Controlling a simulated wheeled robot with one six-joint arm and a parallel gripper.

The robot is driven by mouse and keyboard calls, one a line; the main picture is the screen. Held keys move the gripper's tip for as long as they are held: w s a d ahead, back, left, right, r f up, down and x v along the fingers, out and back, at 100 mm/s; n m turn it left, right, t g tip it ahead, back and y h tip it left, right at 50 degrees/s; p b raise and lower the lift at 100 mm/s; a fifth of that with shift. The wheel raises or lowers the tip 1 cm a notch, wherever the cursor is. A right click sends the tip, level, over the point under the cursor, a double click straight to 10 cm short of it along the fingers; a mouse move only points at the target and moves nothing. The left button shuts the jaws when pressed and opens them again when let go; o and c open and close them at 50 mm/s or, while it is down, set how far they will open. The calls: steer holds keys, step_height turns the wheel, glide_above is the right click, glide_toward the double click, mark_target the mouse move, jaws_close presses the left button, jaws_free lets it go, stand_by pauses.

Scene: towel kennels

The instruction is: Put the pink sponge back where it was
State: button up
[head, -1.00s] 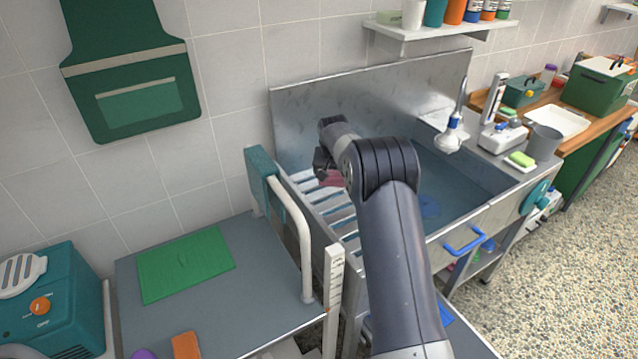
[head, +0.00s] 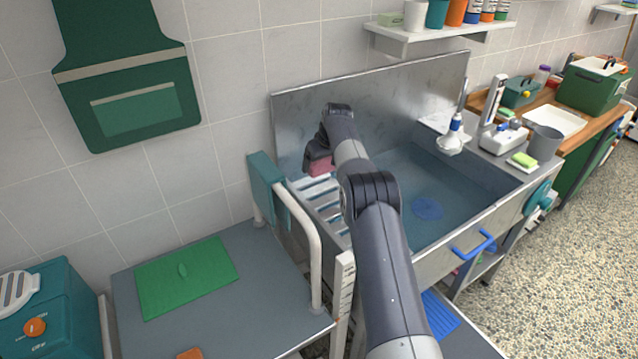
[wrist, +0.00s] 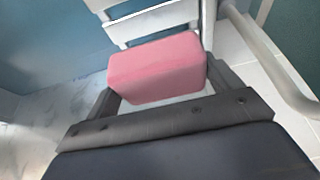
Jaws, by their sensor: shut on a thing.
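The pink sponge (wrist: 157,68) is a rounded block held between the two dark fingers of my gripper (wrist: 160,88) in the wrist view. In the head view my gripper (head: 319,160) is over the left part of the sink, and the pink sponge (head: 320,169) shows below it. White slats (head: 322,196) lie under and beside it at the sink's left end. In the wrist view the slats (wrist: 150,22) show beyond the sponge. I cannot tell the exact height of the sponge above them.
A metal sink (head: 480,185) holds a blue round thing (head: 427,209). A white rail with a teal pad (head: 266,185) stands left of it. The grey table (head: 225,300) bears a green mat (head: 187,278). A shelf (head: 440,34) hangs above.

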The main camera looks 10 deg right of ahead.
mark_target(318, 185)
step_height(318, 185, down, 6)
steer(key=shift+f+p, duration=0.15)
steer(key=shift+p, duration=0.55)
steer(key=shift+f, duration=0.35)
steer(key=shift+f, duration=0.25)
steer(key=o, duration=0.8)
steer(key=shift+r, duration=0.1)
steer(key=b+v, duration=0.2)
steer(key=v, duration=1)
steer(key=shift+r+b, duration=0.15)
steer(key=shift+b, duration=0.2)
